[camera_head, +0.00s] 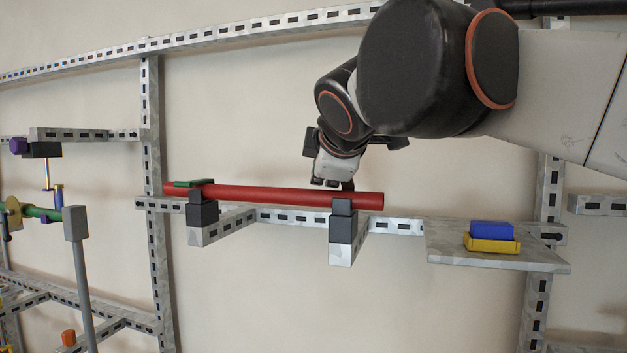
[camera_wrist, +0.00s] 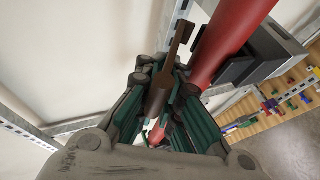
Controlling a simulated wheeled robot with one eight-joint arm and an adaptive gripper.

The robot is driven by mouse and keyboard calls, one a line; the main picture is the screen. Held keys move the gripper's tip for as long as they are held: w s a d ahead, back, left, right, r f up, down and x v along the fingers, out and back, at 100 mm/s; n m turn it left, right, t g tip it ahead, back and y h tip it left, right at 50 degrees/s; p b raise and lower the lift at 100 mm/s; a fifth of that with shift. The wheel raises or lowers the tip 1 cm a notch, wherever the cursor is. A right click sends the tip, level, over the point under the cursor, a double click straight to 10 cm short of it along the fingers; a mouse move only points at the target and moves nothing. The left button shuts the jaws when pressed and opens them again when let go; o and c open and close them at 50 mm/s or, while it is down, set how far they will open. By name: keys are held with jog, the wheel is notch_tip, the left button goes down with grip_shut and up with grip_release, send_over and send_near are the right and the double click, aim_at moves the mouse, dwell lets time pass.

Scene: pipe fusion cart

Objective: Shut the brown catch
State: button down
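The brown catch (camera_wrist: 178,45) shows in the wrist view as a bar with a thicker grip end. It stands up at an angle, raised off the red pipe (camera_wrist: 232,35) beside the black clamp block (camera_wrist: 262,52). Its grip end lies between the fingers of my gripper (camera_wrist: 165,80), which look spread around it; contact is unclear. In the head view my gripper (camera_head: 333,184) is just above the right part of the red pipe (camera_head: 270,195), near the right black block (camera_head: 342,215). The catch cannot be made out there.
A green catch (camera_head: 194,183) lies across the pipe at the left black block (camera_head: 201,208). A shelf (camera_head: 450,250) at the right holds a blue block (camera_head: 491,229) on a yellow piece (camera_head: 492,244). A grey post (camera_head: 80,270) and green pipe stand left.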

jog(key=shift+r, duration=0.1)
dwell(0.4)
jog(key=c, duration=1.9)
grip_release()
jog(key=shift+c, duration=0.2)
jog(key=shift+o, duration=0.9)
jog(key=shift+d, duration=0.2)
jog(key=shift+s, duration=0.2)
jog(key=v, duration=0.7)
jog(key=shift+s, duration=0.35)
jog(key=shift+r, duration=0.1)
